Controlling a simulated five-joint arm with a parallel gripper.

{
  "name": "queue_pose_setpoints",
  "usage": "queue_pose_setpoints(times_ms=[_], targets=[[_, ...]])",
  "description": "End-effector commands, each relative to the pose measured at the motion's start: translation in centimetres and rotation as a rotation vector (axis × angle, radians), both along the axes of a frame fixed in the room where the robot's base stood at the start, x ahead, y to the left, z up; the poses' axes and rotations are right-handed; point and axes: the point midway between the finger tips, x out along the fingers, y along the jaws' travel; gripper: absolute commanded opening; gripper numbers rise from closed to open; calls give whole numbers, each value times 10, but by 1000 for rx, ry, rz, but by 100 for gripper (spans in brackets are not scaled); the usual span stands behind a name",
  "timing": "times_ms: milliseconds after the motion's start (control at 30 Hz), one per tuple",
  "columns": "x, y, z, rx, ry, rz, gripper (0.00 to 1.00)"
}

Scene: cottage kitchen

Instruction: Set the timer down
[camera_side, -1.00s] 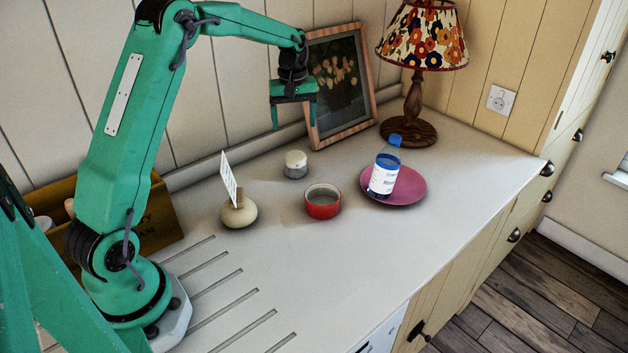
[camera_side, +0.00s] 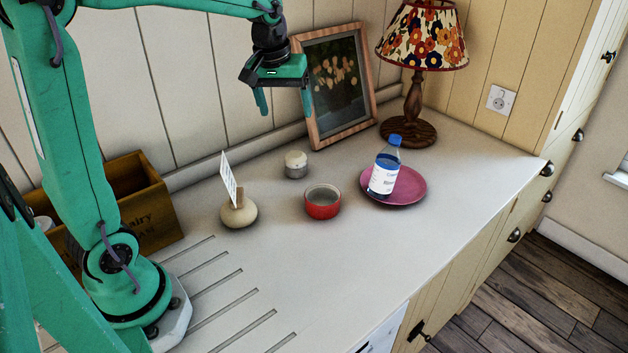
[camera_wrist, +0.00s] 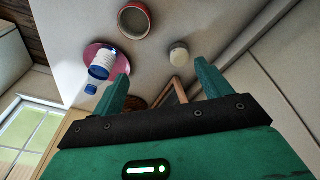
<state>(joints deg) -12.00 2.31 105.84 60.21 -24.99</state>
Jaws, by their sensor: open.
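The timer (camera_side: 296,165) looks like a small round piece with a white top and a grey lower band. It stands upright on the pale counter (camera_side: 345,255), behind the red ramekin and in front of the picture frame. My gripper (camera_side: 285,103) hangs in the air above and slightly left of the timer, clear of it. Its two green fingers are spread with nothing between them. In the wrist view the timer (camera_wrist: 179,54) sits on the counter beyond the open fingers (camera_wrist: 161,72). No part of the timer is touched by my gripper.
A red ramekin (camera_side: 322,208) and a card holder (camera_side: 239,214) stand in front of the timer. A blue-capped bottle (camera_side: 384,178) stands on a pink plate (camera_side: 412,193) to the right. A picture frame (camera_side: 311,119), lamp (camera_side: 411,115) and wooden crate (camera_side: 152,211) line the back.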

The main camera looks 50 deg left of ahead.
Motion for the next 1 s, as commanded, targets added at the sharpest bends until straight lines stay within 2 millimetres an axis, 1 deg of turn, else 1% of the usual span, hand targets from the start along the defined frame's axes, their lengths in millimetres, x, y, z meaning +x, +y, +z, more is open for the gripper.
queue_pose_setpoints(times_ms=[33,200,433,567,700,800,900,1000], targets=[[-11,-7,6,8,-17,-33,77],[-44,-28,17,36,-64,-147,77],[-90,-52,22,77,-130,-299,77],[-116,-63,20,103,-167,-385,77],[-143,-74,14,130,-207,-474,77],[-159,-79,8,149,-231,-529,77],[-171,-83,3,164,-251,-573,77],[-178,-85,-1,173,-263,-602,77]])
